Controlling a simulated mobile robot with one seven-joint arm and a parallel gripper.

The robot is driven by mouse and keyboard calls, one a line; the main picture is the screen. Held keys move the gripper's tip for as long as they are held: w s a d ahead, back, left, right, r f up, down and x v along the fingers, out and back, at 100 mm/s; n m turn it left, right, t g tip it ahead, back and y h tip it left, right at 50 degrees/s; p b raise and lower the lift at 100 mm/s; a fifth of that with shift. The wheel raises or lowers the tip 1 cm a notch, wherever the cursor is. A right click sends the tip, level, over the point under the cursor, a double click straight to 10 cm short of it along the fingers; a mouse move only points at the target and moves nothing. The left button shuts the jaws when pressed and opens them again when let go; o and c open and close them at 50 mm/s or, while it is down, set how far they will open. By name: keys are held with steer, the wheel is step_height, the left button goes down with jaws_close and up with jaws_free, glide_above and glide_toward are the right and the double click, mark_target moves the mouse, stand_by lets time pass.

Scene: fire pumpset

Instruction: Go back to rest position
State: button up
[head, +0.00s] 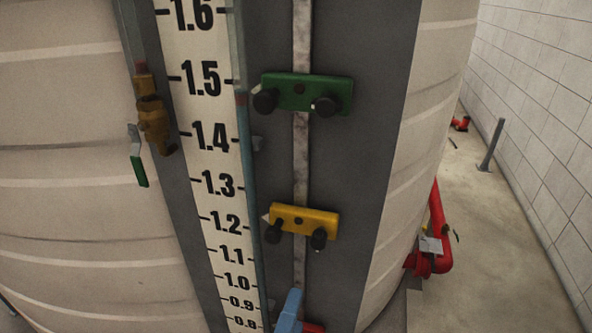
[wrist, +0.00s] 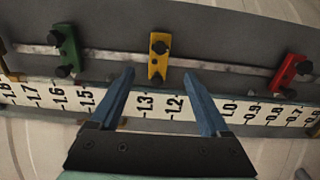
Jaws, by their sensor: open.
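My gripper (wrist: 170,101) is open and empty in the wrist view, its two blue fingers apart in front of the numbered scale. The yellow slider block (wrist: 159,58) is on the rail just beyond the gap between the fingertips and is not held. In the head view, one blue finger (head: 289,311) shows at the bottom edge, below the yellow block (head: 305,221). The yellow block sits near the 1.2 mark. The green block (head: 307,93) sits higher, near 1.5. The red block (wrist: 290,75) is at the right in the wrist view; in the head view it is mostly hidden behind my finger.
The white scale (head: 209,135) and the rail (head: 301,160) run along a grey panel on a large pale tank (head: 70,110). A brass valve with a green handle (head: 138,170) is left of the scale. Red pipework (head: 432,255) and open floor lie right.

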steer(key=w+d+r+m+t+b, duration=0.1)
steer(key=w+r+m+t, duration=0.3)
steer(key=r, duration=0.6)
steer(key=w+r+m+t+b, duration=0.1)
steer(key=w+r+m, duration=0.1)
steer(key=r+m, duration=0.7)
steer(key=s+r+m+t+y, duration=0.1)
steer(key=s+r+t+y, duration=0.15)
steer(key=r, duration=0.65)
steer(key=s+r+m+t+y, duration=0.1)
steer(key=s+r+t+y, duration=0.2)
steer(key=r, duration=0.7)
step_height(320, 180, down, 33)
steer(key=b, duration=3.3)
steer(key=shift+s+h, duration=0.45)
steer(key=shift+g, duration=0.25)
